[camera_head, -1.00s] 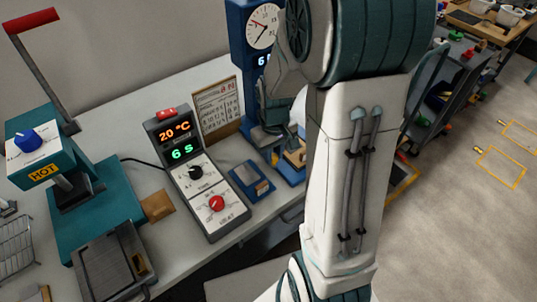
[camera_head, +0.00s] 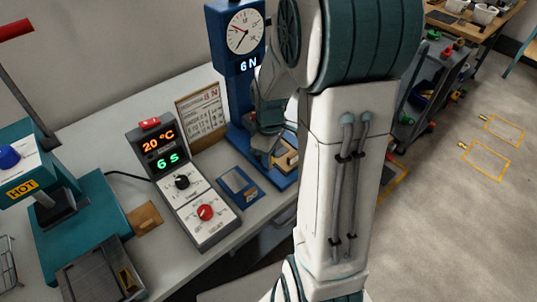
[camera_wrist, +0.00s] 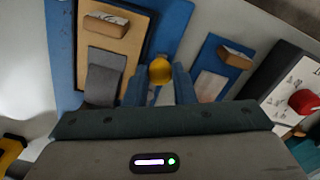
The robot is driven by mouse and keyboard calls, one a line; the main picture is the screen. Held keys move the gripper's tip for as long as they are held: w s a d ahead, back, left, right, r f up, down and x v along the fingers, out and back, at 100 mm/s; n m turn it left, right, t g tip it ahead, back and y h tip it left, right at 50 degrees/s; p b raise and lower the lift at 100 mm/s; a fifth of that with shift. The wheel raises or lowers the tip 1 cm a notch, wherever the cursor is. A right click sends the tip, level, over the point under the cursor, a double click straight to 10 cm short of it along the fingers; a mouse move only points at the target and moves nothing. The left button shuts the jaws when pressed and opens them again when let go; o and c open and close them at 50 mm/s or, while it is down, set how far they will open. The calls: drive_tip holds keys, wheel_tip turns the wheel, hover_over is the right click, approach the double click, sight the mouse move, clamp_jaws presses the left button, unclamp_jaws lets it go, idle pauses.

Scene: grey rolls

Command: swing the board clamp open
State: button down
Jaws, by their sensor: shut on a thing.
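The board (camera_wrist: 120,48) is tan wood in a dark frame on the blue base of the gauge stand (camera_head: 238,90). A grey flat piece (camera_wrist: 103,80) lies over its near part, and a small wooden block with a pale label (camera_wrist: 105,22) sits farther up. A yellow knob (camera_wrist: 160,70) stands beside the board, and it looks like the clamp's handle. My gripper (camera_wrist: 157,84) is shut on this knob, with one finger on each side. The rest of the clamp is hard to make out. In the head view my arm hides much of the base and the knob.
A control box (camera_head: 180,185) showing 20 °C and 6 s stands left of the gauge stand. A small blue tray (camera_head: 238,187) lies between them. A teal press marked HOT (camera_head: 80,225) is at the left. A paper sheet (camera_head: 203,115) stands behind. Open floor lies at the right.

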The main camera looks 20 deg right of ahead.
drive_tip(key=c, duration=1.2)
unclamp_jaws()
wheel_tip(320, 180, up, 14)
drive_tip(key=shift+p, duration=0.35)
